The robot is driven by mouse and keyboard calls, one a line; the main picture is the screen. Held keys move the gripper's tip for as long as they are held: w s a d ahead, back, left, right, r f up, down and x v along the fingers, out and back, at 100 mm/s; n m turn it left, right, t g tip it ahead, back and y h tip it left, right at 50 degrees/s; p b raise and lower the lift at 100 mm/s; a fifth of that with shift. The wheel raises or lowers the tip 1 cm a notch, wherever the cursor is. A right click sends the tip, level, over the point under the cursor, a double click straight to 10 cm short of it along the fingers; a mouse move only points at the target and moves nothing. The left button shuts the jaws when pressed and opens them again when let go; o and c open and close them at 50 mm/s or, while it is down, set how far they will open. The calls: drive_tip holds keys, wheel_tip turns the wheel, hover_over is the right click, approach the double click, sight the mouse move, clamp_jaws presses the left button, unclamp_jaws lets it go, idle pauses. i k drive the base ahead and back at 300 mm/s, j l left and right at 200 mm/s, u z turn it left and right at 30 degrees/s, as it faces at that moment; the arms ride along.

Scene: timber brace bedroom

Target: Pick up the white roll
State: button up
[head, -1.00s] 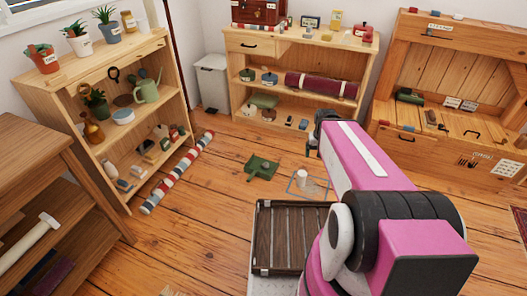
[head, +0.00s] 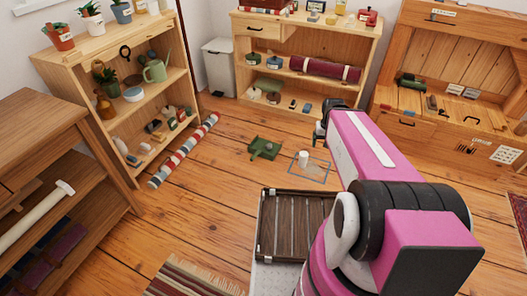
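A small white upright cylinder (head: 303,159), which looks like a roll, stands on the wood floor within a thin blue square outline (head: 318,176). A long white roll (head: 38,213) with a wider end lies slanted on the brown shelf unit at the left. My gripper (head: 321,128) is at the far end of my pink arm, above and a little right of the small white cylinder in the picture.
A green tray (head: 264,149) lies on the floor left of the cylinder. A striped roll (head: 185,150) lies beside the left pale shelf (head: 128,180). A dark slatted rack (head: 292,226) is in front, by my arm. A striped rug (head: 195,280) lies bottom left. Floor between is clear.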

sight(304, 156)
drive_tip(key=j+z, duration=0.8)
drive_tip(key=j, duration=0.2)
drive_tip(key=k+j+z, duration=0.2)
drive_tip(key=j+z, duration=0.2)
